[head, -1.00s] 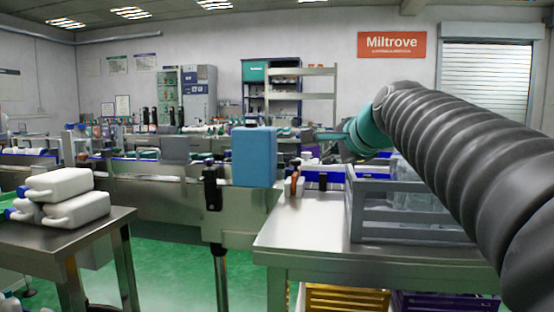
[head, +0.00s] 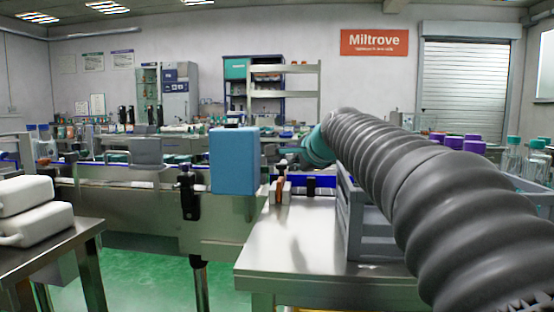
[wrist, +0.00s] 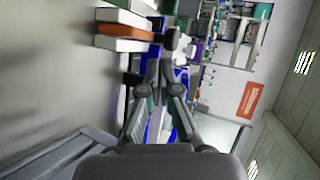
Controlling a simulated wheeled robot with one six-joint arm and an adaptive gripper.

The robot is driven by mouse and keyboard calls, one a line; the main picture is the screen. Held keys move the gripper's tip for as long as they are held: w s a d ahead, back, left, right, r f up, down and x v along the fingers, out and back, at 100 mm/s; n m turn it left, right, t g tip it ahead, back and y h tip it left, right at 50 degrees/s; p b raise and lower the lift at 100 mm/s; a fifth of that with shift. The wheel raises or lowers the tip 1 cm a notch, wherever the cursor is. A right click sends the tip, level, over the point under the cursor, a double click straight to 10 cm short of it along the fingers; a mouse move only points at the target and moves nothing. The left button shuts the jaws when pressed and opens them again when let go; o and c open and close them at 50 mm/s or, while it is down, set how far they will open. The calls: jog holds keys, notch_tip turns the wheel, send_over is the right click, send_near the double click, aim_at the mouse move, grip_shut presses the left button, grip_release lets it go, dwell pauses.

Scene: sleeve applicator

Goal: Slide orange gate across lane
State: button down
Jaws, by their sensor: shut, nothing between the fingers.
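The orange gate (head: 279,190) is a small upright orange-brown piece at the right end of the conveyor lane (head: 312,187), by the metal table's far edge. In the wrist view, which is turned sideways, an orange strip (wrist: 122,31) lies between two pale blocks, with a dark knob-like end beside it. My gripper (wrist: 165,76) is shut and empty, its fingertips just below that knob in the picture. I cannot tell whether they touch it. In the head view my gripper (head: 290,152) is small, above and behind the gate, partly hidden by my arm.
A grey crate (head: 372,240) sits on the metal table (head: 290,250), with bottles farther right. White jugs (head: 35,222) lie on a table at left. The metal table's front left is clear.

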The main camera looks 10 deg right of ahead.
aim_at(284, 167)
jog(key=shift+w+r+x, duration=0.1)
jog(key=shift+r+x, duration=0.1)
jog(key=shift+x, duration=0.65)
jog(key=shift+w+r+x, duration=0.1)
jog(key=shift+r+x, duration=0.05)
jog(key=shift+x, duration=0.7)
jog(key=shift+w+r+x, duration=0.1)
jog(key=shift+r+x, duration=0.1)
jog(key=shift+x, duration=0.65)
jog(key=shift+s+a, duration=0.1)
jog(key=shift+w+d+p, duration=0.25)
jog(key=shift+w+p, duration=0.3)
jog(key=shift+w, duration=0.2)
jog(key=shift+w+d+p, duration=0.25)
jog(key=shift+w+p, duration=0.3)
jog(key=shift+w, duration=0.2)
